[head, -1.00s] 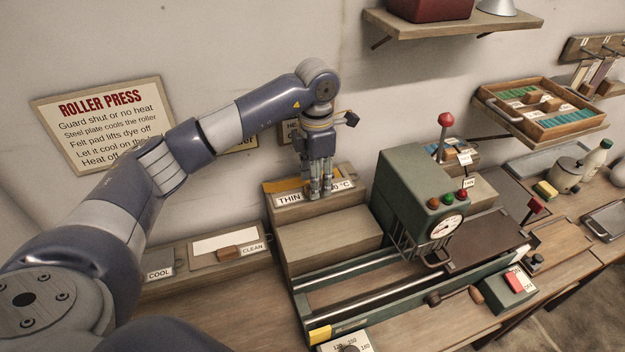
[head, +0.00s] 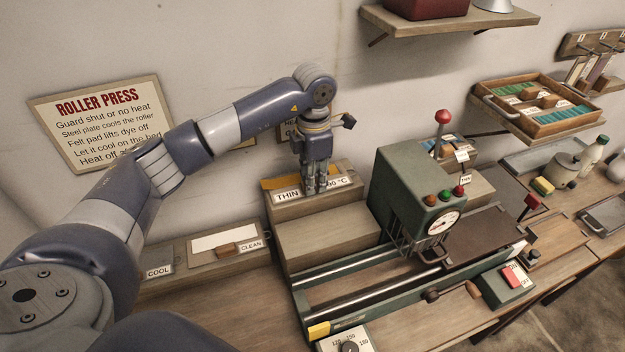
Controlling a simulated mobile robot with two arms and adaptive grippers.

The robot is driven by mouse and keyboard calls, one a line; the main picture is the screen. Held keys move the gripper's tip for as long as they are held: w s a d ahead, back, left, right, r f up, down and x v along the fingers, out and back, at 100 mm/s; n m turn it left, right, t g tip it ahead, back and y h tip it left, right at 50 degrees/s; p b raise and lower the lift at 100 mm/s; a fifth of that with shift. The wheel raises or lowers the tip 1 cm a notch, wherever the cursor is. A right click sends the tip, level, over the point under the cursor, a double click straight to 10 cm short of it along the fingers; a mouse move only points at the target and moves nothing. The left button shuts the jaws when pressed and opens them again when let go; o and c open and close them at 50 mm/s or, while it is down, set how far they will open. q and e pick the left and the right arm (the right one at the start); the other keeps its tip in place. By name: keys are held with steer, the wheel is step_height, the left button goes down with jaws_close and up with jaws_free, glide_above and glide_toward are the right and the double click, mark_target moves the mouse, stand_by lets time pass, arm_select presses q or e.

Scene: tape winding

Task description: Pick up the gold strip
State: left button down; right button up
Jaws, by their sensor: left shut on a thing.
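The gold strip (head: 279,183) lies along the top step of the wooden stand, behind the label reading THIN. Its left part shows; my left gripper's fingers cover its middle. My left gripper (head: 316,189) points straight down at this step, with its fingers close together and shut on the strip. The fingertips are at the height of the step top, and I see no clear gap under the strip. My right gripper is out of view.
The green roller press (head: 405,188), with a red-knobbed lever, stands right of the stand. Its rails (head: 365,275) run in front. A CLEAN pad (head: 222,240) lies to the left. The lower step (head: 325,235) is bare. Shelves hang above right.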

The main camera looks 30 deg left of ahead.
arm_select(q)
step_height(320, 180, up, 7)
steer(key=shift+w+r+b, duration=0.1)
steer(key=shift+r+b, duration=0.05)
steer(key=shift+b, duration=1.1)
step_height(320, 180, up, 20)
steer(key=p, duration=0.1)
steer(key=shift+r+p, duration=0.25)
steer(key=shift+p, duration=0.1)
